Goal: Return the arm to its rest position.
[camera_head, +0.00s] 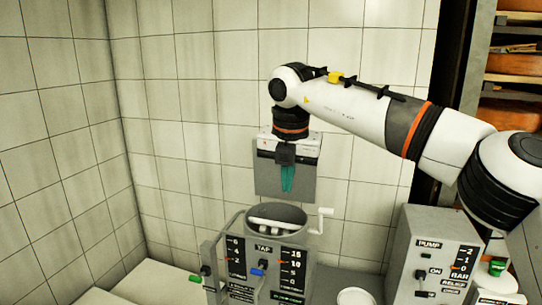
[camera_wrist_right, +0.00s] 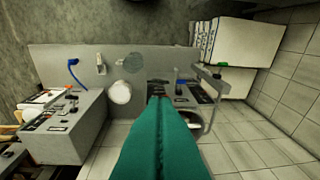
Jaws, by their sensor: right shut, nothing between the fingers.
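My right arm comes in from the right in the head view and bends down at the wrist. Its right gripper (camera_head: 288,179) points downward with its teal fingers together and nothing between them. The gripper hangs above a grey round vessel (camera_head: 298,213), clear of it, in front of the tiled wall. In the wrist view the shut teal fingers (camera_wrist_right: 160,100) fill the bottom middle and cover part of the machine beneath. My left gripper is not in view.
Below stands a machine with a TAP gauge panel (camera_head: 238,269) and a crank handle (camera_head: 325,213). A PUMP box (camera_head: 412,244) stands to the right, under my arm. A white round container (camera_head: 355,297) sits between them. Shelves with cheese wheels (camera_head: 515,64) are far right.

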